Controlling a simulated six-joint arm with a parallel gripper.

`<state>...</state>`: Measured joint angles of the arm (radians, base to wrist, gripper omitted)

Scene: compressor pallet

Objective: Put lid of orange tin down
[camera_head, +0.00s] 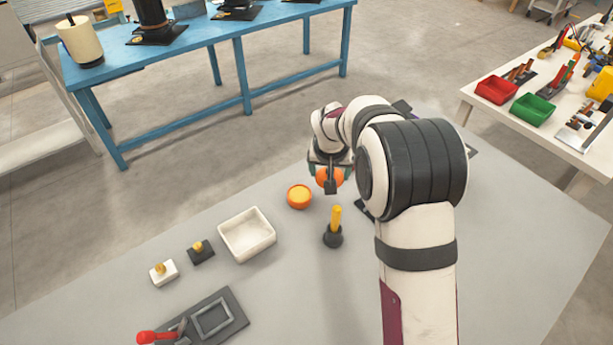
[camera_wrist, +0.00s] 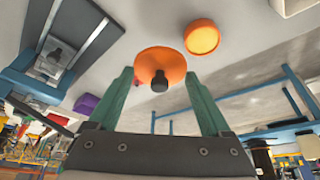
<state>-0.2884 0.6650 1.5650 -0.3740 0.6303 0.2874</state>
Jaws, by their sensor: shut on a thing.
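The orange tin (camera_head: 299,197) stands open on the grey table, its yellow-orange inside showing; it also appears in the wrist view (camera_wrist: 202,38). Its orange lid (camera_head: 322,177) is off the tin, up in my gripper (camera_head: 330,172), to the right of the tin and seemingly above the table. In the wrist view the lid (camera_wrist: 150,61) sits between the green fingers, its dark knob toward my palm. My gripper is shut on the lid; the exact finger contact is hard to see.
A yellow stick in a dark base (camera_head: 334,238) stands just in front of the gripper. A white tray (camera_head: 247,252) is left of it, with two small knobbed blocks (camera_head: 163,272) beyond. A grey fixture with a red handle (camera_head: 212,318) lies front left. The table's right front is clear.

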